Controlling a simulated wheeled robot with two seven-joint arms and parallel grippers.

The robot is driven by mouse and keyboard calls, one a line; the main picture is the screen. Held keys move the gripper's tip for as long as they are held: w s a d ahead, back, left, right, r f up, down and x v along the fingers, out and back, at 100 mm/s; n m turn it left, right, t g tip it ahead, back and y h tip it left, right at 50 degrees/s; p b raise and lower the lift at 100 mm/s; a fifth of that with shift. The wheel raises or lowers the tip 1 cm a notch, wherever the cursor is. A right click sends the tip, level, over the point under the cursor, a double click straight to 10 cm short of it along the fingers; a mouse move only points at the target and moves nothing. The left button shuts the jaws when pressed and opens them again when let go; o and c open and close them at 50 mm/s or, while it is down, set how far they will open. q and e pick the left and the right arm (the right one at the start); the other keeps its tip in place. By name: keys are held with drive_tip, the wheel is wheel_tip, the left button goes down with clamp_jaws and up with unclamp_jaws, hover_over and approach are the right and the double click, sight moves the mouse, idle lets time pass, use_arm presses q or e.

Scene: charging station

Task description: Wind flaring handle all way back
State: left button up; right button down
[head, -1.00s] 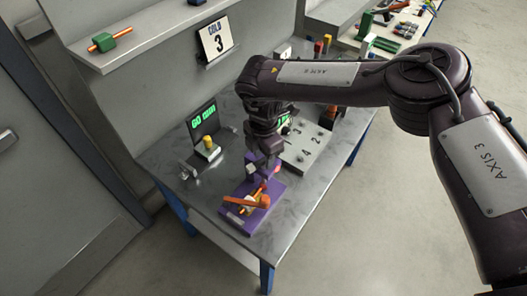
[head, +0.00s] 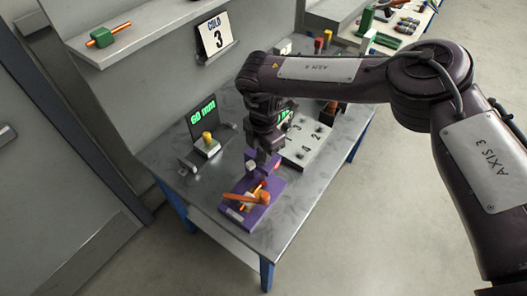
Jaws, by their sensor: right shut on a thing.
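A purple flaring tool (head: 236,215) sits on the near part of the grey metal bench, with an orange lever (head: 262,197) lying across its front. My right gripper (head: 262,163) comes down from above at the back of the tool, over its raised purple block. It is shut on the flaring handle, which the fingers mostly hide. A small grey knob (head: 252,168) shows just left of the fingers. My left gripper is out of view.
A display reading 60 mm (head: 203,115) stands behind a fixture with a yellow knob (head: 207,137) on the bench (head: 180,160). A numbered plate (head: 306,150) lies right of my gripper.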

drive_tip(key=n+b, duration=0.3)
drive_tip(key=shift+f+n, duration=0.15)
drive_tip(key=shift+n, duration=0.25)
drive_tip(key=n+b, duration=0.2)
drive_tip(key=n, duration=0.2)
drive_tip(key=shift+n, duration=0.3)
drive_tip(key=n+b, duration=0.2)
drive_tip(key=n, duration=0.2)
drive_tip(key=shift+n, duration=0.3)
drive_tip(key=n, duration=0.4)
drive_tip(key=shift+w+r+n+b, duration=0.1)
drive_tip(key=shift+r+n+b, duration=0.1)
drive_tip(key=shift+n+b, duration=0.15)
drive_tip(key=shift+n, duration=0.35)
drive_tip(key=c, duration=1.4)
unclamp_jaws()
drive_tip(key=shift+o, duration=0.2)
